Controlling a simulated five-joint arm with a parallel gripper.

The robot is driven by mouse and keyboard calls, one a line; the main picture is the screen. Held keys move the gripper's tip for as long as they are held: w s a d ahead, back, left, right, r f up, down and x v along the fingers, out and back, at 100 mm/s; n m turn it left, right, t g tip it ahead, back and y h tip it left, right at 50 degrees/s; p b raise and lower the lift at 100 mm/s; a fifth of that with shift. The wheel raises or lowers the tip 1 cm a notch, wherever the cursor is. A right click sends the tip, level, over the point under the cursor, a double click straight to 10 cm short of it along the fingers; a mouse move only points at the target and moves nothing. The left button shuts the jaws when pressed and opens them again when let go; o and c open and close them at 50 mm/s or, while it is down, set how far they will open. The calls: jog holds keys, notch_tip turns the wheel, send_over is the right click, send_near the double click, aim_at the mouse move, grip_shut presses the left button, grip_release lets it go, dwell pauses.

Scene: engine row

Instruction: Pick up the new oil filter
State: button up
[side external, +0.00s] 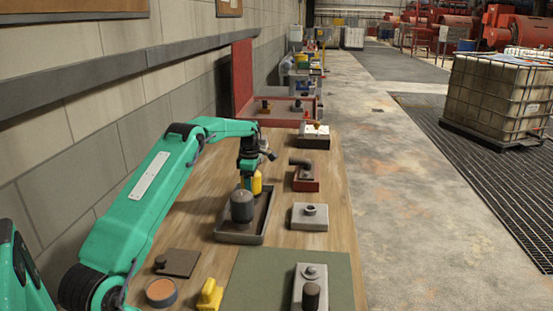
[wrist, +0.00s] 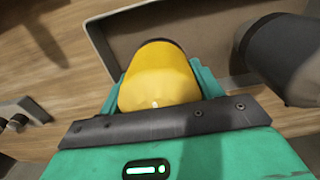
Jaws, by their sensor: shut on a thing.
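My gripper (side external: 249,179) is shut on a yellow rounded cylinder, which looks like the new oil filter (side external: 257,184). In the wrist view the yellow filter (wrist: 160,80) sits between the green jaws, and its lower part is hidden by them. In the side view it is by the far end of a dark shallow tray (side external: 226,238); I cannot tell whether it touches the tray. A dark grey cylinder (side external: 242,207) stands upright in the tray, just in front of the yellow filter in the side view. It also shows at right in the wrist view (wrist: 288,58).
Right of the tray are a grey block with a round port (side external: 310,217) and a red block with a dark elbow pipe (side external: 306,179). A green mat (side external: 255,280), a yellow item (side external: 209,294) and a round tin (side external: 161,292) lie nearer. The wall is left.

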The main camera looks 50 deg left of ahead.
jog(key=shift+r, duration=0.15)
jog(key=shift+r, duration=0.4)
jog(key=r, duration=0.3)
jog(key=shift+d+r, duration=0.2)
jog(key=d+r, duration=0.6)
jog(key=d, duration=0.5)
jog(key=shift+w+d+r, duration=0.15)
jog(key=shift+r, duration=0.15)
jog(key=shift+w, duration=0.1)
jog(key=w+d+f, duration=0.2)
jog(key=w+d, duration=0.6)
jog(key=w, duration=0.1)
jog(key=shift+w+f, duration=0.2)
jog(key=shift+w, duration=0.05)
jog(key=shift+f, duration=0.3)
dwell(0.3)
